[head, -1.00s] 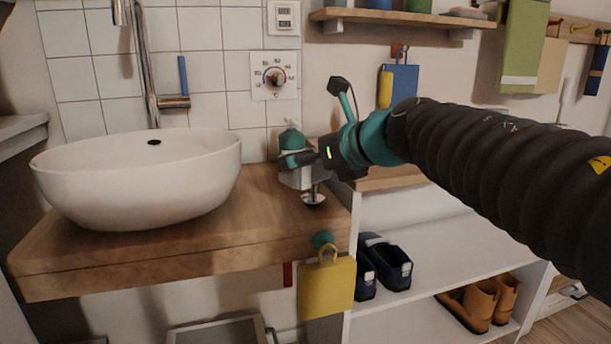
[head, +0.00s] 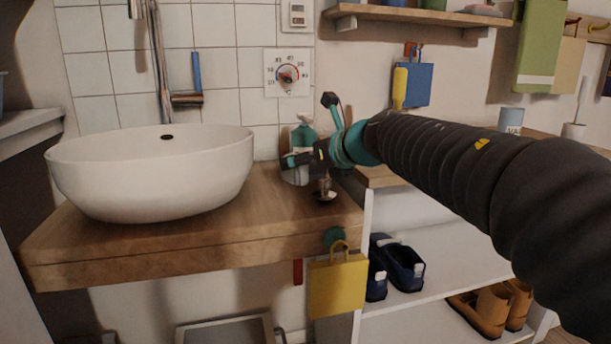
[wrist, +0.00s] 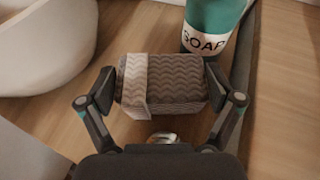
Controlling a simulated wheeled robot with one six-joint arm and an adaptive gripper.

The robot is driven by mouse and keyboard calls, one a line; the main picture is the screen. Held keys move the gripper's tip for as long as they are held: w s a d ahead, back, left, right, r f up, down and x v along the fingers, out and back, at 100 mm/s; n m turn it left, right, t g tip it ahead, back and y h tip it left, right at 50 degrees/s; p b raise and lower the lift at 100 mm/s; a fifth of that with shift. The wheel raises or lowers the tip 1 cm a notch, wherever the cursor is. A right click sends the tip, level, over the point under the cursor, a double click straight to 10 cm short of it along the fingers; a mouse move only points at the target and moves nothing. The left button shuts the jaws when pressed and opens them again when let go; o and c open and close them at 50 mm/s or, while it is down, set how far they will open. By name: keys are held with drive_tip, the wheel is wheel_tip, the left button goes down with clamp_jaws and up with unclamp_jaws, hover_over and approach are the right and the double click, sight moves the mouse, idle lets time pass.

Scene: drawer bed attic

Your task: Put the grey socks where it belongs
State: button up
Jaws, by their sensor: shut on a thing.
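The grey socks (wrist: 170,84) are a folded bundle with a zigzag pattern and a paler band, seen in the wrist view. My gripper (wrist: 160,92) has a finger on each side of the bundle and is shut on it. In the head view my gripper (head: 306,160) is over the right end of the wooden counter, beside the soap bottle. The socks are mostly hidden there by the gripper and cannot be made out clearly.
A teal soap bottle (wrist: 213,22) stands just beyond the socks. A white basin (head: 150,175) fills the left of the wooden counter (head: 200,240). A small metal object (head: 325,195) is below my gripper. A shoe shelf (head: 450,265) holds dark shoes (head: 402,265) and brown boots (head: 490,308).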

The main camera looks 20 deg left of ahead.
sight(313, 170)
wheel_tip(313, 170, down, 2)
drive_tip(key=shift+f+b, duration=0.1)
drive_tip(key=shift+b, duration=0.25)
drive_tip(key=shift+w+a+f, duration=0.1)
drive_tip(key=shift+w+f, duration=0.05)
drive_tip(key=shift+f, duration=0.1)
drive_tip(key=shift+f, duration=0.1)
drive_tip(key=o, duration=0.8)
drive_tip(key=shift+o, duration=0.2)
drive_tip(key=shift+r, duration=0.2)
drive_tip(key=p+v, duration=0.1)
drive_tip(key=v, duration=1.1)
drive_tip(key=shift+f, duration=0.2)
drive_tip(key=shift+r, duration=0.1)
